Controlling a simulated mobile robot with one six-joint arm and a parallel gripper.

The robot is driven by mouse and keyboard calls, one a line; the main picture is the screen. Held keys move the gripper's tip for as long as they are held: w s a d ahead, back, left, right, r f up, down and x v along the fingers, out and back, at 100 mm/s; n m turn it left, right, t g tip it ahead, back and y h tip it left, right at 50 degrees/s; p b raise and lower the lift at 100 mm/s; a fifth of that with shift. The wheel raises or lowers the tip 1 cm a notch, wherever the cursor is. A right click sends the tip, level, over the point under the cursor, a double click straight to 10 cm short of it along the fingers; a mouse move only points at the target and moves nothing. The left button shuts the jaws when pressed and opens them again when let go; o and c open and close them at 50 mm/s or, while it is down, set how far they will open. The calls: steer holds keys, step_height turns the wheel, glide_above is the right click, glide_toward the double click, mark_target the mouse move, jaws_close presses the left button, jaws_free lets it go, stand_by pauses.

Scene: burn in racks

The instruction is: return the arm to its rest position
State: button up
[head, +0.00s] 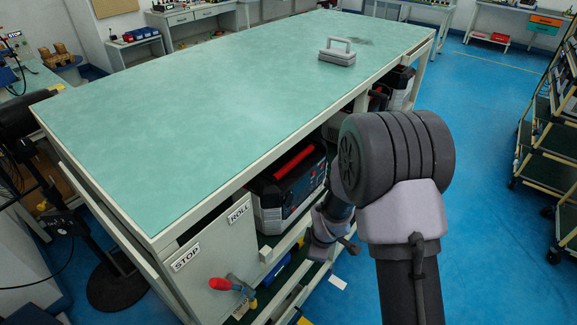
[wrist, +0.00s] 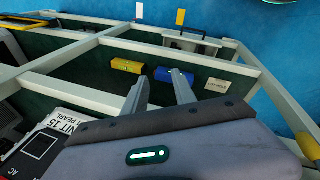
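My arm (head: 400,220) rises in front of the right side of the green-topped bench, its thick dark joint near the bench's long edge. My gripper (wrist: 160,82) shows in the wrist view with its two fingers apart and nothing seen held between them. It points over a dark green shelf (wrist: 75,65) with a pale frame. A small yellow box (wrist: 126,66) and a small blue box (wrist: 175,75) lie on the shelf beyond the fingertips. In the head view the fingers cannot be made out; the arm's lower part hangs beside the bench's shelves.
The benchtop (head: 190,110) is mostly clear, with a grey handled block (head: 338,52) at the far right. A red-handled unit (head: 292,180) sits underneath, close to my arm. Racks (head: 550,140) stand right; blue floor (head: 480,110) lies between.

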steer(key=s+d+r+m, duration=0.1)
steer(key=s+r+m, duration=0.2)
steer(key=r, duration=0.5)
steer(key=s+d+r+m+t, duration=0.1)
steer(key=s+r+m, duration=0.25)
steer(key=r, duration=0.45)
steer(key=s+d+r+m, duration=0.1)
steer(key=s+r+m, duration=0.25)
steer(key=r, duration=0.45)
steer(key=s+r+m, duration=0.4)
steer(key=s, duration=0.3)
steer(key=s+a+r+m+t+y, duration=0.1)
steer(key=s+r+m, duration=0.2)
steer(key=s+m, duration=0.2)
steer(key=s, duration=0.2)
steer(key=shift+s+r+y, duration=0.3)
steer(key=shift+r, duration=0.05)
